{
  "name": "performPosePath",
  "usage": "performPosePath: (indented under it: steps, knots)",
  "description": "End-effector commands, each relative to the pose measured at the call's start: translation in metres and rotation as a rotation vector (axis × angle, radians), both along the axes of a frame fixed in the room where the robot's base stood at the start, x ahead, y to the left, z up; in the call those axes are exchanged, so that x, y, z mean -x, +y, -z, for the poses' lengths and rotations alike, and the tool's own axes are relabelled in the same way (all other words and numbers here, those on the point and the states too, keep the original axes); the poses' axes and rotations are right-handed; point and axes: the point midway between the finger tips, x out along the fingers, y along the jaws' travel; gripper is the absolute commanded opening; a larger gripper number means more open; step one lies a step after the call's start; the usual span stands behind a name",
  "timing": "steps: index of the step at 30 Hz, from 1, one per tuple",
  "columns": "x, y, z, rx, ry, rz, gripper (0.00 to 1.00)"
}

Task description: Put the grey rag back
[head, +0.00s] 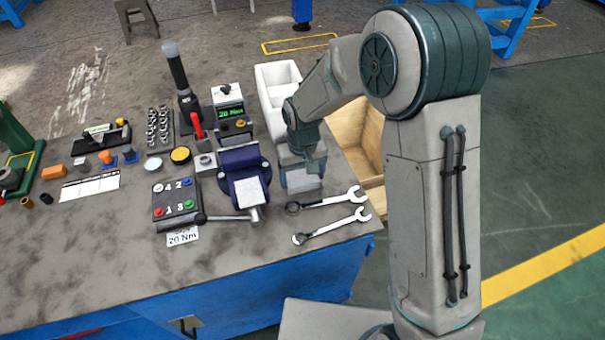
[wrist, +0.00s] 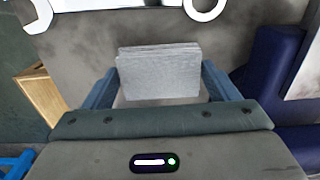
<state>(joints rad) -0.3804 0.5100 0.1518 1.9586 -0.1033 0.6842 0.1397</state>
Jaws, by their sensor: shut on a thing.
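The grey rag (wrist: 158,72) is a folded, light grey block between the fingers of my gripper (wrist: 158,88) in the wrist view. My gripper is shut on it. In the head view my gripper (head: 300,178) points down over the bench, just right of the blue vise, with the rag (head: 301,186) at its tip. I cannot tell whether the rag touches the bench top.
The blue vise (head: 243,175) stands close on the left of my gripper. Two wrenches (head: 330,215) lie in front of it. A white two-part bin (head: 277,90) stands behind, and a wooden box (head: 357,135) is at the right edge of the bench (head: 110,245).

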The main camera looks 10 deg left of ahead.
Motion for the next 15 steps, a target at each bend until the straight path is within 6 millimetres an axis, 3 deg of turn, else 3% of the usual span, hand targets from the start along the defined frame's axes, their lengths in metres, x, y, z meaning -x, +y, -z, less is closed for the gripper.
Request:
performPosePath:
  steps: [8,9,10,15]
  knots:
    - [-0.0001,-0.0003,0.0042,0.0,0.0,0.0,0.6]
    - [-0.0002,-0.0003,0.0024,0.0,0.0,0.0,0.92]
    - [-0.0002,-0.0003,0.0023,0.0,0.0,0.0,1.0]
    - [-0.0001,-0.0004,0.0022,0.0,0.0,0.0,1.0]
